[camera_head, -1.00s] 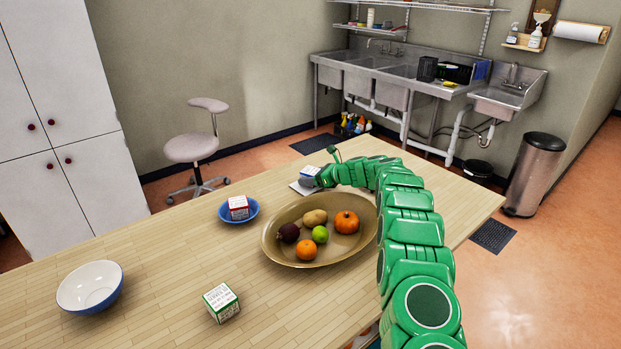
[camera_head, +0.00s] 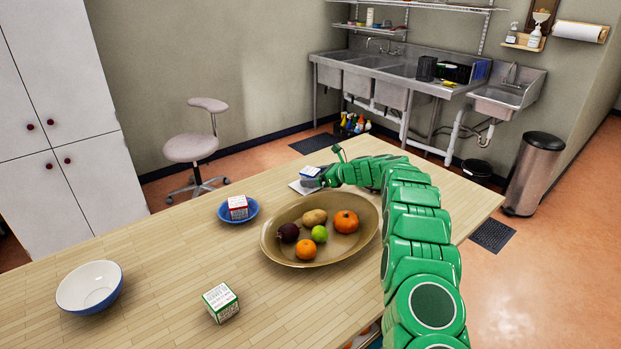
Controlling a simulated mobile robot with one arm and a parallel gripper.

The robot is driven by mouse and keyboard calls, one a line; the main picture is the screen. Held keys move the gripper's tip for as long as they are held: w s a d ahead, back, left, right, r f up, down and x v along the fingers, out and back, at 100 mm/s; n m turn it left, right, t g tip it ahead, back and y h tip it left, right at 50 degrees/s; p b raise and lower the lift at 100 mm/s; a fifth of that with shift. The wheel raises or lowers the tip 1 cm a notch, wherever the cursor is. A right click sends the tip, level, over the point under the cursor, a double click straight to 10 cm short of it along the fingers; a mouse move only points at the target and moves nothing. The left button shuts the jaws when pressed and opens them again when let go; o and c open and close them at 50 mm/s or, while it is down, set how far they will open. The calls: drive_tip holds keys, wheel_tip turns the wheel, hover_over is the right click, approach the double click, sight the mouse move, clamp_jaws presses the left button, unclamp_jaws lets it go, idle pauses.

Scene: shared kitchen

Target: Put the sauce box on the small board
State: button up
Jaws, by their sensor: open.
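A small white box with blue (camera_head: 309,172) is at the far edge of the table, at my gripper's tip. It appears to rest on the small pale board (camera_head: 298,188), which is partly hidden by the box and gripper. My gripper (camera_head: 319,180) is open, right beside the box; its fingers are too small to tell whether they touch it. A red-and-white box (camera_head: 238,206) sits on a small blue plate (camera_head: 223,215). A green-and-white box (camera_head: 220,303) stands on the table near the front. I cannot read which box is sauce.
A large oval tan dish (camera_head: 272,248) with several fruits and vegetables lies in the middle of the table, close to my arm. A white-and-blue bowl (camera_head: 90,287) stands at the left.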

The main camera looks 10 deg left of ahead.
drive_tip(key=v, duration=0.8)
drive_tip(key=shift+d+r, duration=0.2)
drive_tip(key=shift+s+d+r, duration=0.2)
drive_tip(key=shift+s+d, duration=0.15)
drive_tip(key=shift+d, duration=0.25)
drive_tip(key=s+a+r+n+g+h, duration=0.15)
drive_tip(key=s+r+n, duration=0.25)
drive_tip(key=s, duration=0.6)
drive_tip(key=s+r+n+g+h, duration=0.15)
drive_tip(key=s+r+n, duration=0.3)
drive_tip(key=s, duration=0.55)
drive_tip(key=s+a+r+n+g+h, duration=0.1)
drive_tip(key=s+r+n+g, duration=0.15)
drive_tip(key=s+r, duration=0.45)
drive_tip(key=s+d+f+n+h, duration=0.1)
drive_tip(key=s+d+n, duration=0.3)
drive_tip(key=s, duration=1)
drive_tip(key=s+d+f+n+g+h, duration=0.1)
drive_tip(key=s+d+n+h, duration=0.2)
drive_tip(key=s+d, duration=0.5)
drive_tip(key=s+d+f+n+h, duration=0.2)
drive_tip(key=s+d+n+h, duration=0.2)
drive_tip(key=s, duration=1.7)
drive_tip(key=d, duration=0.3)
drive_tip(key=shift+s+n, duration=0.15)
drive_tip(key=shift+n, duration=0.15)
